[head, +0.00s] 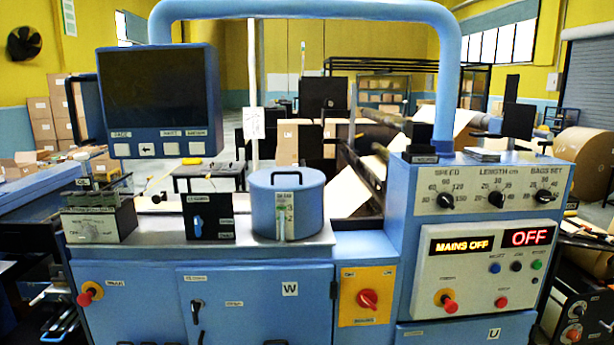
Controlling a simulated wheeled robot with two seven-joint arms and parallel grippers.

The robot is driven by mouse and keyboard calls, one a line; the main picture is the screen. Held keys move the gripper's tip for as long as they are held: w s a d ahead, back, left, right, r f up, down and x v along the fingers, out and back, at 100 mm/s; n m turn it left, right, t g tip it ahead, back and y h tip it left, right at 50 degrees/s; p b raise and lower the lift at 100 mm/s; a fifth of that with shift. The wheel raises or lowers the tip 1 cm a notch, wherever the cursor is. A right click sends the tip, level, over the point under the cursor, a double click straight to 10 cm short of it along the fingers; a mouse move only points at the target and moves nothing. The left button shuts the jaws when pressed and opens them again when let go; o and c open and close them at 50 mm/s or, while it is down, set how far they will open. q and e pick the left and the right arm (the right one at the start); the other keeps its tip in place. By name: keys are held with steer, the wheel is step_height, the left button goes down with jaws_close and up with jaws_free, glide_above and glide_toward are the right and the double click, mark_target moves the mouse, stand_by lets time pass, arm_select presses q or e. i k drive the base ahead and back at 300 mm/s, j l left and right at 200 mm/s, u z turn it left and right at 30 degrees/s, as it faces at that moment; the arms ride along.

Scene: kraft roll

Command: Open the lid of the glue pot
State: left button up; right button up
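The glue pot (312,215) appears to be the blue round pot standing on the grey top of the machine, near the middle of the head view. Its flat blue lid (287,178) lies on the rim and looks shut, with a small dark fitting on top. A small label and a pale level strip (282,215) with numbers run down its front. Neither of my grippers shows in the head view.
A dark box (208,218) with a blue switch stands left of the pot. A screen (160,95) hangs at upper left under a thick blue tube (300,9). A control console (480,200) rises on the right; its displays read "MAINS OFF" and "OFF".

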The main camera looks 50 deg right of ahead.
mark_target(276, 179)
steer(key=z, duration=1.35)
